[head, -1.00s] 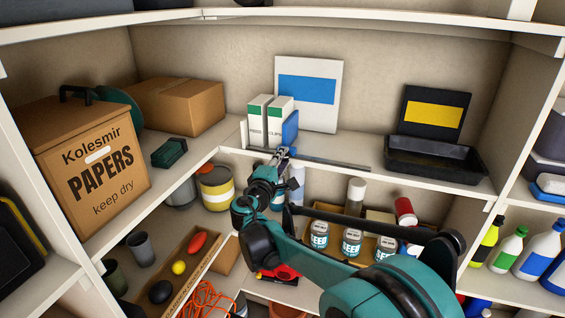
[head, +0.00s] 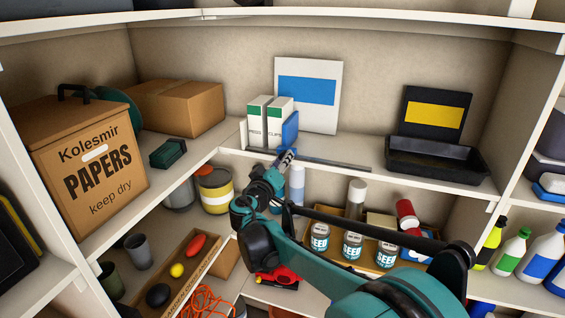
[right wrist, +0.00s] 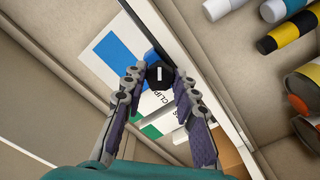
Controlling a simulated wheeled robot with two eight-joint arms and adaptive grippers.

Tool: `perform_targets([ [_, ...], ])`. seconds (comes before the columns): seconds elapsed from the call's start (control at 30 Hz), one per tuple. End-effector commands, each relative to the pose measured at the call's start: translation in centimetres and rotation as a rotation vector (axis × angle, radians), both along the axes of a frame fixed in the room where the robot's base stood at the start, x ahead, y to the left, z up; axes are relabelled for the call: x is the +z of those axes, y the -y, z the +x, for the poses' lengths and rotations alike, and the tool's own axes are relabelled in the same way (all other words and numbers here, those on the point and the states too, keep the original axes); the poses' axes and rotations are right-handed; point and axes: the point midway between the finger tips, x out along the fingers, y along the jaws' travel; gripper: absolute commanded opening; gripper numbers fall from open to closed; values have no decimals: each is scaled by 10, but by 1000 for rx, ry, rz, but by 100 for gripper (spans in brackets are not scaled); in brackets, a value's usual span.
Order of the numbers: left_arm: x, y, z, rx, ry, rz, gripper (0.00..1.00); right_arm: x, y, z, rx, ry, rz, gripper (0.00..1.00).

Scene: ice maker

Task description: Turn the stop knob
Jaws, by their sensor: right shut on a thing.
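A dark, faceted round knob with a white bar mark (right wrist: 159,75) shows in the right wrist view, between my right gripper's fingertips. The bar runs roughly upright in that view. My right gripper (right wrist: 158,87) is shut on the knob, one grey finger with a purple pad on each side. In the head view my right gripper (head: 287,157) is at the front edge of the middle shelf, below the white boxes. There the knob is hidden or too small to tell. My left gripper is not in view.
The middle shelf holds white and green boxes (head: 266,122), a white panel with a blue patch (head: 309,95) and a black tray (head: 436,163). A papers carton (head: 90,160) stands left. Below are seed cans (head: 353,244) and a yellow-banded can (head: 214,195).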

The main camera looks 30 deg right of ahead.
Motion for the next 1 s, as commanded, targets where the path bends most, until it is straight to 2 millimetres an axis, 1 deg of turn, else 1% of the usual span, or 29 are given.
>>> perform_targets([
  [0.03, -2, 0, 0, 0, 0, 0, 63, -3, -1, -1, 1, 32, 32, 0],
  [0.6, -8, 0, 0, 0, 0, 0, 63, -4, -2, 0, 0, 438, 380, 0],
  [1.0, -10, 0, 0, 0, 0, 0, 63, -3, -2, 1, 0, 643, 555, 0],
])
